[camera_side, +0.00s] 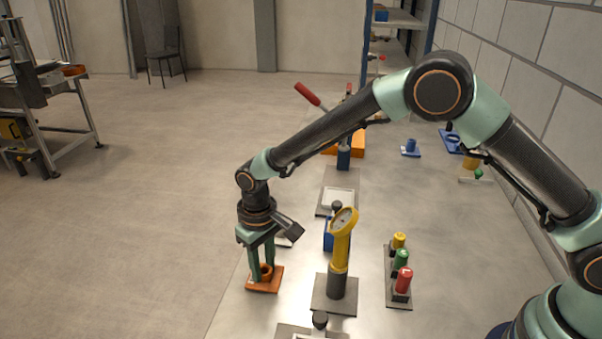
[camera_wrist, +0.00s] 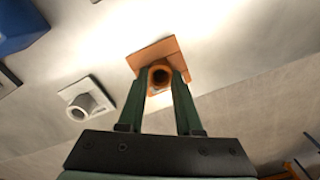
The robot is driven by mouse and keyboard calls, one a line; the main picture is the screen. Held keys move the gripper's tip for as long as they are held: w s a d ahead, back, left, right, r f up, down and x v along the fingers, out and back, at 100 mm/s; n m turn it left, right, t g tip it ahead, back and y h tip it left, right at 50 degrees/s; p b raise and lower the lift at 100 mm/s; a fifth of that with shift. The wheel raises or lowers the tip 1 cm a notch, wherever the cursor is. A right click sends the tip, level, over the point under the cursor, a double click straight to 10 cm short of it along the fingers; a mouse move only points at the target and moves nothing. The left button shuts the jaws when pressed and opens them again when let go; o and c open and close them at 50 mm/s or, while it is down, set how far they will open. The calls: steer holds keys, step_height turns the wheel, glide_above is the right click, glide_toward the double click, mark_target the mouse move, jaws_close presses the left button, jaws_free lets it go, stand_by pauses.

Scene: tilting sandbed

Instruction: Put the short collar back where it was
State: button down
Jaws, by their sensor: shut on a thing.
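My gripper (camera_side: 262,274) points straight down at the front of the bench. In the wrist view its green fingers (camera_wrist: 160,84) are shut on an orange collar (camera_wrist: 160,73), one finger on each side. The collar (camera_side: 267,269) is upright at the orange square plate (camera_side: 257,288), which also shows in the wrist view (camera_wrist: 152,52). I cannot tell whether the collar touches the plate. A pale collar (camera_wrist: 87,103) stands on a white plate (camera_wrist: 72,93) to the left in the wrist view. A blue collar (camera_side: 410,146) stands far back on a blue plate.
A yellow post with a dial (camera_side: 341,240) stands close to the right of my gripper. Beyond it are yellow, green and red pegs (camera_side: 402,262) on a grey strip. The bench's left edge is close to the orange plate.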

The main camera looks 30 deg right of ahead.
steer(key=shift+f, duration=0.15)
steer(key=c, duration=0.6)
jaws_free()
step_height(320, 180, up, 12)
steer(key=s+d+r+t, duration=0.1)
steer(key=d+r, duration=0.6)
steer(key=s+d+r+m+t, duration=0.1)
steer(key=s+d, duration=0.3)
steer(key=d, duration=0.1)
steer(key=s+d+r+m+t, duration=0.1)
steer(key=s+d+r+t, duration=0.1)
steer(key=s+d, duration=0.3)
steer(key=s+d+r+m+t, duration=0.1)
steer(key=s+d, duration=0.4)
steer(key=d, duration=0.1)
steer(key=shift+s+d+r+t, duration=0.15)
steer(key=shift+d+r+t, duration=0.15)
steer(key=shift+d+r, duration=0.1)
